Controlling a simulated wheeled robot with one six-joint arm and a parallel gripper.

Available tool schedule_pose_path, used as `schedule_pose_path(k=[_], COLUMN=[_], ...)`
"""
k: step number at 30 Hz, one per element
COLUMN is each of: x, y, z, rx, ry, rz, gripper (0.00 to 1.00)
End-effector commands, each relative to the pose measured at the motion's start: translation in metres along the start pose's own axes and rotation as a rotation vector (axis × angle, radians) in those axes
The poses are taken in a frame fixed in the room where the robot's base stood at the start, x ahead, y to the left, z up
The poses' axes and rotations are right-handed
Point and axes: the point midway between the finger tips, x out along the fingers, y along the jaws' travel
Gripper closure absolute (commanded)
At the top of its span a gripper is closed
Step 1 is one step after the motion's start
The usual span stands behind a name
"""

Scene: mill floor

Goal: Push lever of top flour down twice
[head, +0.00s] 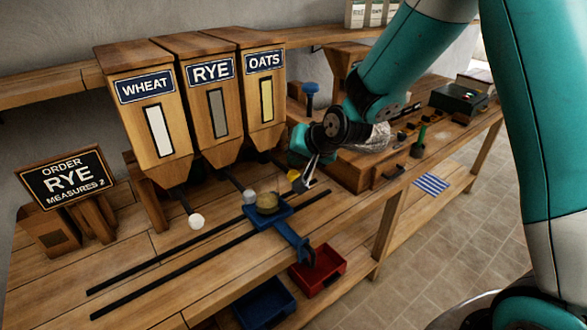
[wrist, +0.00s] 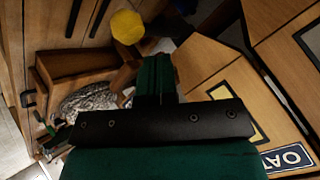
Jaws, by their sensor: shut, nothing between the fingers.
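Three wooden hoppers stand on the bench in the head view: wheat (head: 150,115), rye (head: 211,105) and oats (head: 262,95). Each has a lever low at its front: a white knob (head: 196,220) below wheat, a grey-white knob (head: 249,196) below rye, a yellow knob (head: 293,175) below oats. A black order sign (head: 68,178) reads "ORDER RYE MEASURES 2". My gripper (head: 310,182) is shut and empty, just right of the yellow knob; contact cannot be told. In the wrist view the yellow knob (wrist: 127,27) shows beyond the shut fingers (wrist: 155,72).
A round bowl (head: 267,200) sits on a blue carriage (head: 290,238) on two black rails, near the rye lever. A red bin (head: 318,270) and a blue bin (head: 265,303) are below the bench front. A wooden drawer box (head: 365,170) stands right of my gripper.

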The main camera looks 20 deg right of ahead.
Motion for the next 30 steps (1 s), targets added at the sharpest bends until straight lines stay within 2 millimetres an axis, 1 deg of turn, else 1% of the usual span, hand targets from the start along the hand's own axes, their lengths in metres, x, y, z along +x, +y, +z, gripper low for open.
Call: schedule_pose_path(k=[5, 8, 21, 30], x=[-0.001, -0.005, -0.035, -0.035], y=[-0.001, -0.004, -0.025, -0.025], z=[-0.001, -0.004, -0.025, -0.025], rx=[0.0, 0.0, 0.0, 0.0], ry=[0.0, 0.001, 0.0, 0.0], rz=[0.0, 0.0, 0.0, 0.0], gripper=[1.0, 1.0, 1.0, 1.0])
